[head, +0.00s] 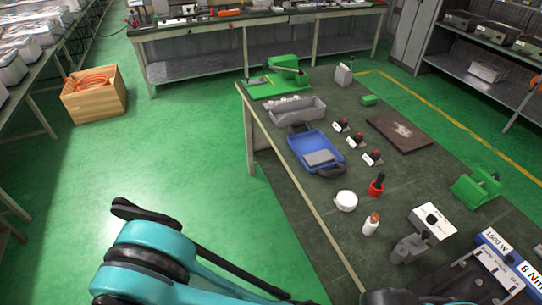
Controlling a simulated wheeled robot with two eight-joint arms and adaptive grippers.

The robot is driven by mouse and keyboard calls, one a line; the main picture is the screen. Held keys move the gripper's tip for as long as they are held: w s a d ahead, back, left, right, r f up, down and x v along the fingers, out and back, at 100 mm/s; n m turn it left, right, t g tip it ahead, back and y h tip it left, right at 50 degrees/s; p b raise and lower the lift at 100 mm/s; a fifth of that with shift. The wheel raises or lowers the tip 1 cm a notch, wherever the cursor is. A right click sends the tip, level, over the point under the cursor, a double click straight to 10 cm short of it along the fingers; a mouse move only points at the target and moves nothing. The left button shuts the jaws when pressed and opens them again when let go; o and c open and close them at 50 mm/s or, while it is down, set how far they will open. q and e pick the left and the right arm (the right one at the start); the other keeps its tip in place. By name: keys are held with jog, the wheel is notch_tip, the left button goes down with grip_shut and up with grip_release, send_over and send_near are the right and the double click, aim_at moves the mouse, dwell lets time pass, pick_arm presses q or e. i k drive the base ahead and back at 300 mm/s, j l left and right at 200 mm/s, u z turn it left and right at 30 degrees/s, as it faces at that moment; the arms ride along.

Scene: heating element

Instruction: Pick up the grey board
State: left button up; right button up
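A flat grey board-like piece (320,158) lies in a blue tray (304,142) on the dark workbench. A black handle-like part sits at the tray's near right edge. A separate dark brown board (393,141) with a pale worn patch lies flat farther right on the bench. My teal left arm comes in at the bottom left, over the floor and left of the bench; no fingertips of it can be made out. My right gripper cannot be made out either; dark shapes at the bottom right edge are unclear.
A grey bin (297,111) and a green machine (287,66) stand behind the tray. Several small red-topped parts sit right of it. A white roll (346,201), a red-and-black item (376,186) and a bottle (371,225) stand nearer. A wooden crate (94,94) is on the floor.

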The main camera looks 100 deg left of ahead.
aim_at(317, 158)
jog(key=u, duration=2.85)
jog(key=j+z, duration=0.1)
jog(key=z, duration=0.4)
jog(key=i+j+z, duration=0.1)
jog(key=z, duration=0.4)
jog(key=j+z, duration=0.2)
jog(key=z, duration=0.3)
jog(key=j+z, duration=0.2)
jog(key=j, duration=0.25)
jog(key=k+j+z, duration=0.2)
jog(key=j, duration=0.3)
jog(key=j+z, duration=0.2)
jog(key=j, duration=0.25)
jog(key=k+j+z, duration=0.2)
jog(key=j, duration=0.7)
jog(key=k, duration=0.05)
